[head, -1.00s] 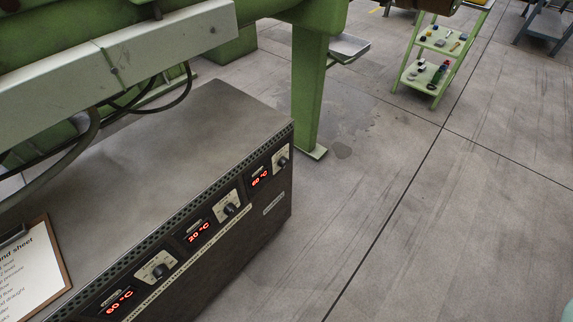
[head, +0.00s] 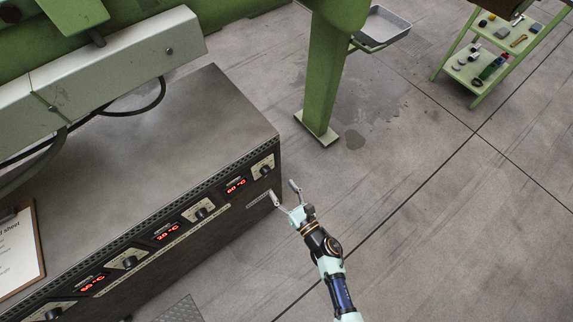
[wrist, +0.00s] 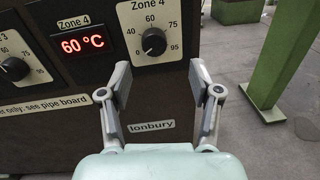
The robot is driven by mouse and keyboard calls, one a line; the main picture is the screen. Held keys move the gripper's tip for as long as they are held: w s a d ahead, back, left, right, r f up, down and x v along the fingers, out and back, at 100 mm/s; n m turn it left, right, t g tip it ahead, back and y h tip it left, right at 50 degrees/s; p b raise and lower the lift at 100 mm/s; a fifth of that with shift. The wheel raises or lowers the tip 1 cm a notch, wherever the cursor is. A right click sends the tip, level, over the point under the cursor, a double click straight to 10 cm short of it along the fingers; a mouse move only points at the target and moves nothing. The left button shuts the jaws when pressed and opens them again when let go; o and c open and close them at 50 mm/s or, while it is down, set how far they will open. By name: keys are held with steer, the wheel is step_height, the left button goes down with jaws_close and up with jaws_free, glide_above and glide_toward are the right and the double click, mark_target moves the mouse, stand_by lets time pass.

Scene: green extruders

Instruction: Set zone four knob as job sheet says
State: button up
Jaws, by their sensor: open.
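The zone four knob (wrist: 153,41) is black, on a cream dial plate marked 0, 40, 60, 75 and 95 in the wrist view. I cannot read its pointer surely. It also shows at the panel's right end in the head view (head: 264,170). The red Zone 4 display (wrist: 82,44) beside it reads 60 °C. My gripper (wrist: 159,82) is open and empty, fingers below the knob and apart from it. In the head view my gripper (head: 283,191) is just off the panel's right end. A clipboard sheet (head: 18,256) is cut off at the left; its lines are unreadable.
Other knobs and displays line the dark cabinet's front, including the Zone 3 knob (wrist: 14,68). A label (wrist: 151,126) sits below the zone four dial. A green machine leg (head: 328,80) stands behind. A green trolley (head: 490,50) is far right. The floor between is clear.

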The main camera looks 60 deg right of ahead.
mark_target(268, 174)
steer(key=shift+n, duration=0.3)
steer(key=x, duration=0.2)
steer(key=b+x, duration=0.1)
steer(key=x, duration=0.2)
steer(key=a+b+x, duration=0.1)
steer(key=x, duration=0.1)
steer(key=shift+w+d+f, duration=0.15)
steer(key=shift+w+d, duration=0.05)
steer(key=shift+w, duration=0.35)
steer(key=c, duration=1.1)
steer(key=shift+c, duration=0.2)
